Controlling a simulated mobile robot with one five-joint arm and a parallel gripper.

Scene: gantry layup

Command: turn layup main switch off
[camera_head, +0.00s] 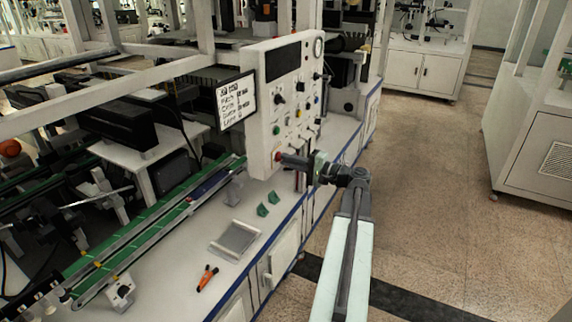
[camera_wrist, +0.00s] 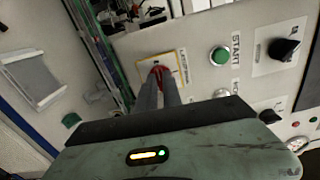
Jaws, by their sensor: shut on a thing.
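The white control panel (camera_head: 262,125) stands upright at the edge of the bench. Low on its left side, the red main switch (camera_wrist: 157,70) sits on a yellow-edged label plate in the wrist view. My gripper (camera_head: 284,158) reaches the panel's lower left corner from the right. In the wrist view its two fingers (camera_wrist: 160,80) are closed around the red switch knob and hide most of it. The knob's exact turn angle cannot be told.
A green START button (camera_wrist: 220,56) and a black knob (camera_wrist: 284,48) sit right of the switch. A screen (camera_head: 237,101) hangs left of the panel. A grey tray (camera_head: 234,238) and an orange-handled tool (camera_head: 207,277) lie on the bench. The floor at right is clear.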

